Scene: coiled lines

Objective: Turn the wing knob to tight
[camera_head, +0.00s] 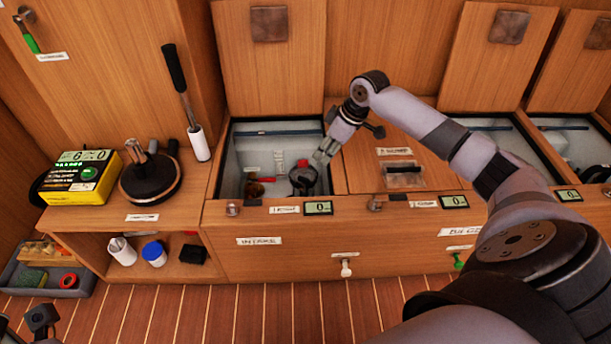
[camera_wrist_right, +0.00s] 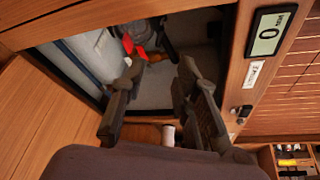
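I cannot make out the wing knob for certain. A dark round fitting with a red part (camera_head: 303,178) sits inside the open compartment labelled INTAKE; it also shows at the top of the right wrist view (camera_wrist_right: 155,38). My right gripper (camera_head: 322,156) points down into this compartment, just above and right of the fitting. In the right wrist view its two fingers (camera_wrist_right: 159,70) are spread, with nothing seen between them. A dark part at the bottom left corner (camera_head: 40,318) seems to be my left gripper; its fingers are not clear.
The INTAKE lid (camera_head: 257,60) stands open behind the bin. A small display reading 0 (camera_head: 318,208) is on the front rim. A closed wooden cover (camera_head: 375,165) lies to the right. A yellow meter (camera_head: 80,176) and a black round base (camera_head: 150,180) stand on the left counter.

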